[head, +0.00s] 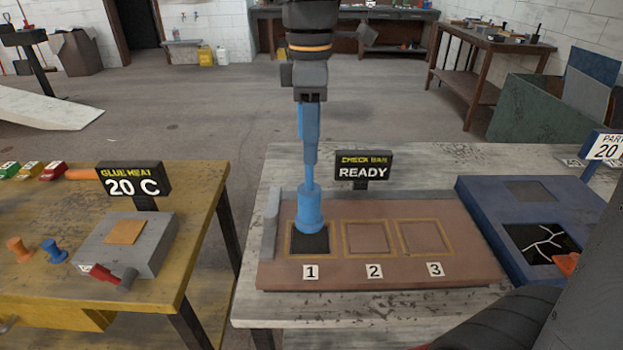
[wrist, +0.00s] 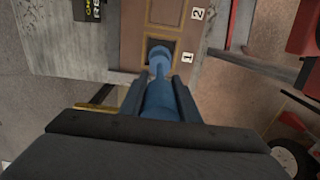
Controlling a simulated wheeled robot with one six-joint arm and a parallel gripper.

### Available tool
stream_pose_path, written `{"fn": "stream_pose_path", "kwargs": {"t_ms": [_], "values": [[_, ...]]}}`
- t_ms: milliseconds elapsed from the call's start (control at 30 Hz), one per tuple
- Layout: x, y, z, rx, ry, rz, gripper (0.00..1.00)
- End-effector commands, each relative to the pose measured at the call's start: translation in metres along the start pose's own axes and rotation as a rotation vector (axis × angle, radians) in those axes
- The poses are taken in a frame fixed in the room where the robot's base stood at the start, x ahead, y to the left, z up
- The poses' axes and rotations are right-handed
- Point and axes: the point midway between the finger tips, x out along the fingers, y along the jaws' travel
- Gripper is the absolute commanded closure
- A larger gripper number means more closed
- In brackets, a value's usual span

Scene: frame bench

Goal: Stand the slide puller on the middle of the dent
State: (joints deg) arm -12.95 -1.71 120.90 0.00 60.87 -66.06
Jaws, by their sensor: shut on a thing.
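The slide puller (head: 308,210) is a blue upright tool with a slim shaft and a wide round foot. My gripper (head: 310,98) is shut on its upper part and holds it upright. In the wrist view my gripper (wrist: 160,90) has a dark finger on each side of the blue shaft (wrist: 160,98). The foot is over the dark square (head: 310,244) in frame 1 of the brown board and hides its upper middle. I cannot tell whether the foot touches it. No dent shape can be made out on the visible part of the square.
The brown board (head: 400,273) has empty frames 2 and 3 and a READY sign (head: 363,171) behind. A blue panel (head: 488,215) with a cracked dark square lies right. The yellow bench (head: 190,180) at left holds a 20 C plate (head: 148,240) and small knobs.

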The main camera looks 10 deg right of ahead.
Motion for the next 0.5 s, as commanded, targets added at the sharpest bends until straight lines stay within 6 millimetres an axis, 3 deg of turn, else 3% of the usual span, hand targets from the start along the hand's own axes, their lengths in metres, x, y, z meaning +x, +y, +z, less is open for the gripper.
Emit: {"fn": "stream_pose_path", "kwargs": {"t_ms": [500], "values": [[0.050,0.000,0.000,0.001,0.000,0.000,1.00]]}}
